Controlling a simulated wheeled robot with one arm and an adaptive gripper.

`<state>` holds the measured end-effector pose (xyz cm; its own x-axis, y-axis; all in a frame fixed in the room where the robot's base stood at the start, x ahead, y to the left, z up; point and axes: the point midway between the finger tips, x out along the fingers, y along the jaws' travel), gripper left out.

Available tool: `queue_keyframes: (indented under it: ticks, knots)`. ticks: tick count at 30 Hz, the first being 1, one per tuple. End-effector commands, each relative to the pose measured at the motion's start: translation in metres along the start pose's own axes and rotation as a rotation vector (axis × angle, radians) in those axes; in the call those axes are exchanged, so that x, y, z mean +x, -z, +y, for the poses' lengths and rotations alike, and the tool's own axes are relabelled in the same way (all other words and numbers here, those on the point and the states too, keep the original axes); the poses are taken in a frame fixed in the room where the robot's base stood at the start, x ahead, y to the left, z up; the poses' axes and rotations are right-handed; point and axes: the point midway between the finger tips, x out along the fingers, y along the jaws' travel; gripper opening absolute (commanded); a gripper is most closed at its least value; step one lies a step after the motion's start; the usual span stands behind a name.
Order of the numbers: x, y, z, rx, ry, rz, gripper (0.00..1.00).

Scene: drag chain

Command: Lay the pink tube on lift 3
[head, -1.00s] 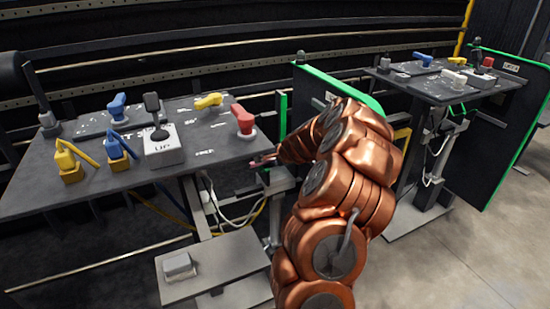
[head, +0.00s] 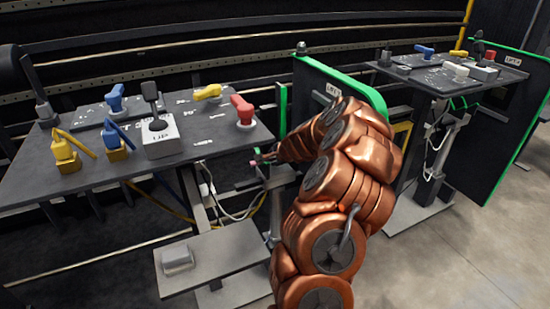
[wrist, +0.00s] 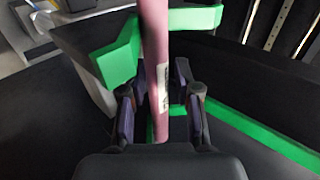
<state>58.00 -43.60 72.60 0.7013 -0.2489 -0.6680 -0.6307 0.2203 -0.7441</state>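The pink tube (wrist: 155,60) runs lengthwise between the fingers of my gripper (wrist: 157,100) in the wrist view, with a pale label on its side. The fingers stand close on both sides of it, and its near end is hidden by the gripper body. In the head view my gripper (head: 264,158) is beside the right edge of the near lift table (head: 50,185), with only a small pink bit showing. I cannot read which lift is lift 3.
The near table carries yellow, blue and red handles and a grey UP lever box (head: 162,138). A green-edged dark panel (head: 325,95) stands close to my arm. A second lift table (head: 440,82) with handles stands at the right. Open floor lies front right.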

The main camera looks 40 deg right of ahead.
Motion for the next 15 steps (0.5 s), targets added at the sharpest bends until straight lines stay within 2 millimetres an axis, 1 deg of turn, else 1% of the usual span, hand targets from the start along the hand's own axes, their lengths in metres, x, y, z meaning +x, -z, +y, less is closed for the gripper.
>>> queue_keyframes:
  ticks: [1, 3, 11, 15]
  knots:
    - [0.0000, 0.0000, 0.0000, 0.000, 0.000, 0.000, 0.40]
    - [0.0000, 0.0000, 0.0001, 0.000, 0.000, 0.000, 0.47]
    - [0.0000, 0.0000, 0.0002, 0.000, 0.000, 0.000, 0.47]
    - [-0.0041, 0.0004, 0.0000, 0.001, 0.000, 0.000, 0.47]
